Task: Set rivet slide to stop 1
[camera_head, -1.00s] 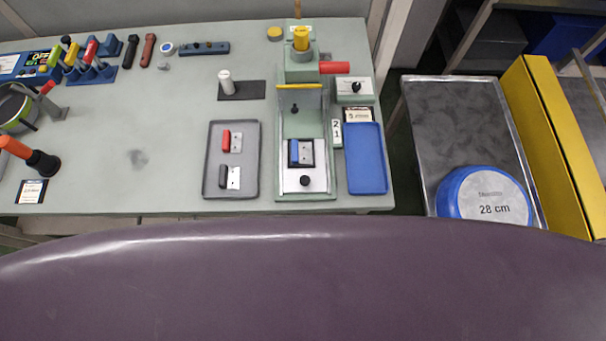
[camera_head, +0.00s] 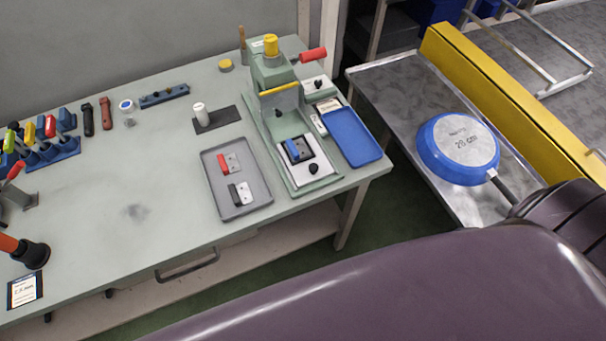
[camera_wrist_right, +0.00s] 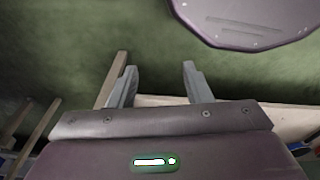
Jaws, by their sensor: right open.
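The rivet press (camera_head: 270,68) stands at the back right of the green bench, with a red-gripped lever (camera_head: 313,54). Its slide (camera_head: 322,160) is a pale plate in the green track, at the front end, with a black knob (camera_head: 313,169). My right gripper (camera_wrist_right: 159,70) is open and empty over green floor in the right wrist view, away from the slide. My left gripper is not in view.
A grey tray (camera_head: 224,205) with red and black handles lies left of the press, a blue tray (camera_head: 352,139) right. A blue pan (camera_head: 430,158) lies upside down on the metal conveyor (camera_head: 385,75), by a yellow rail (camera_head: 500,85). Floor separates bench and conveyor.

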